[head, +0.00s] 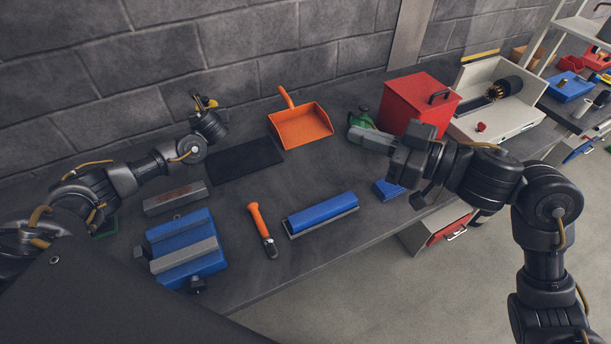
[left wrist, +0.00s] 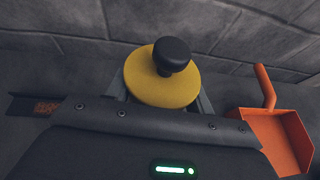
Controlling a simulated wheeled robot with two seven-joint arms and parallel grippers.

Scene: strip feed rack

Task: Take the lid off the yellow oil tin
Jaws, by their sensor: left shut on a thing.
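The yellow oil tin (head: 205,102) shows only as a small yellow and black patch at my left gripper (head: 203,107), near the wall at the back left. In the left wrist view its round yellow lid (left wrist: 150,88) with a black knob (left wrist: 172,54) is in front of the fingers. My left gripper is shut on the tin; the grip itself and the tin's body are mostly hidden. My right gripper (head: 370,139) is far to the right, beside a green can (head: 361,120); its finger gap is unclear.
A black mat (head: 245,160) and an orange dustpan (head: 301,127) lie right of my left gripper. A red box (head: 415,101) stands behind my right gripper. A blue vise-like block (head: 187,247), an orange-handled tool (head: 262,229) and a blue bar (head: 321,213) lie in front.

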